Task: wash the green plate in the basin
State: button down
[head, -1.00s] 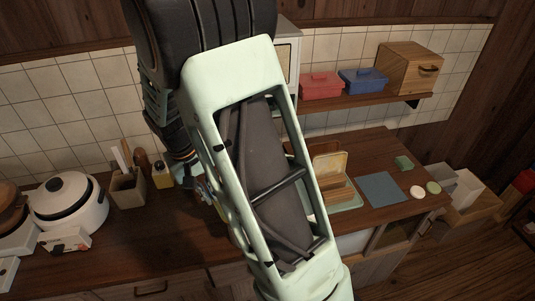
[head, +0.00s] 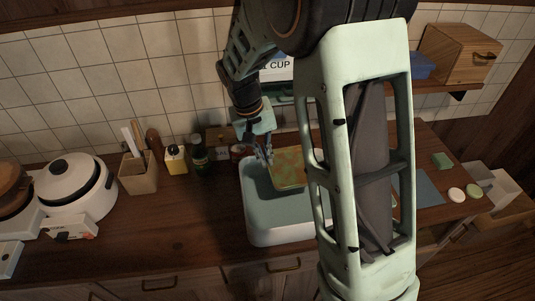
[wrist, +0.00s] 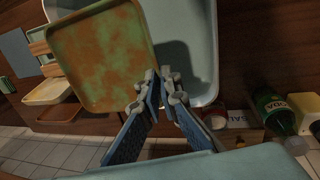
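The green plate (head: 289,168) is square with a raised rim and has brown-orange stains over its face. It is tilted above the pale basin (head: 279,231). In the wrist view the plate (wrist: 103,55) fills the upper left, and the basin (wrist: 203,45) lies beneath it with a dark shadow inside. My gripper (wrist: 160,82) has its two fingertips close together at the plate's near corner, with the rim between them. In the head view my gripper (head: 266,155) is at the plate's left edge. My arm hides the basin's right side.
A soda bottle (wrist: 274,108) and a salt container (wrist: 236,120) stand beside the basin. A utensil holder (head: 138,172) and a white cooker (head: 76,187) are further left. A green sponge (head: 442,160) and blue cloth (head: 430,188) lie right. Other plates (wrist: 50,91) lie beyond the held plate.

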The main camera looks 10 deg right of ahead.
jog(key=shift+a+f+b+x, duration=0.1)
jog(key=shift+a+b+x, duration=0.4)
jog(key=shift+b+x, duration=1.65)
jog(key=shift+a+f+b+x, duration=0.1)
jog(key=shift+a+b+x, duration=0.45)
jog(key=shift+b+x, duration=1.65)
jog(key=shift+a+f+b+x, duration=0.15)
jog(key=shift+a+b+x, duration=0.65)
jog(key=shift+x, duration=2.35)
jog(key=shift+s+d+r, duration=0.1)
jog(key=shift+s+d, duration=0.05)
jog(key=shift+d, duration=0.15)
jog(key=shift+d, duration=1.25)
jog(key=shift+a+b, duration=0.45)
jog(key=shift+a, duration=2.1)
jog(key=shift+d, duration=0.1)
jog(key=shift+d, duration=2.45)
